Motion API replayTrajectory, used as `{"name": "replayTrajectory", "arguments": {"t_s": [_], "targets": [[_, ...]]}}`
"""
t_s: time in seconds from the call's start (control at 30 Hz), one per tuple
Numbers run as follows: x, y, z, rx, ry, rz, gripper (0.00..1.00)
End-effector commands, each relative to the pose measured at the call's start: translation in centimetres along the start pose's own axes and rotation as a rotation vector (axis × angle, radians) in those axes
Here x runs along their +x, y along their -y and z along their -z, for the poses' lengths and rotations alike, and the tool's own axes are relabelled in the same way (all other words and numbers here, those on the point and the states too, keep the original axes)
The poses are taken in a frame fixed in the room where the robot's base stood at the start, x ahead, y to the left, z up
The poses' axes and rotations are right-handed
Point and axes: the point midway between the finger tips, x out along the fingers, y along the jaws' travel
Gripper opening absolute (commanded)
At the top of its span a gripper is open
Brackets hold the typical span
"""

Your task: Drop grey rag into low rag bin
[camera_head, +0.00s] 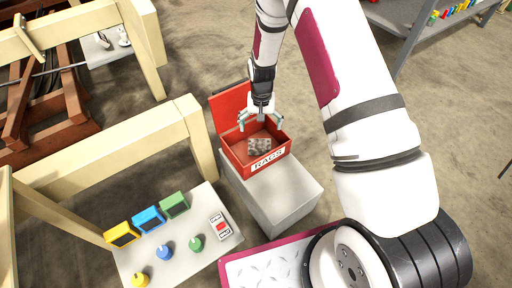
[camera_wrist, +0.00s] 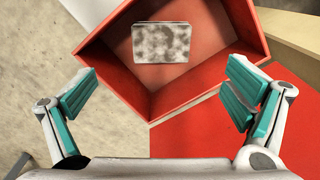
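The grey rag (camera_head: 259,144) is a mottled grey square lying inside the red rag bin (camera_head: 240,160), which has its lid raised at the back and a RAGS label on its front. In the wrist view the rag (camera_wrist: 161,43) lies in the bin, apart from my fingers, and the bin's red wall (camera_wrist: 225,85) surrounds it. My gripper (camera_head: 261,118) is above the bin's opening. Its teal-padded fingers (camera_wrist: 160,100) are spread wide with nothing between them.
The bin stands on a grey block (camera_head: 285,195). A panel (camera_head: 190,250) with coloured boxes and knobs is at the lower left, beside a cream wooden frame (camera_head: 110,145). A grey shelf (camera_head: 410,20) is at the top right. Bare floor lies between.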

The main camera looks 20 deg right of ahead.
Motion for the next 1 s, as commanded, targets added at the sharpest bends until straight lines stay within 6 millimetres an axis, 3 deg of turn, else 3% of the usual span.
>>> {"name": "replayTrajectory", "arguments": {"t_s": [0.37, 0.57, 0.8, 1.0], "targets": [[-0.5, 0.0, 0.0, 0.000, -0.001, 0.000, 0.98], [-3.5, 0.0, 0.1, 0.000, -0.003, 0.001, 0.98], [-8.3, 0.1, 0.1, 0.000, -0.004, 0.001, 0.98], [-11.1, 0.0, 0.0, 0.000, -0.001, 0.001, 0.98]]}}
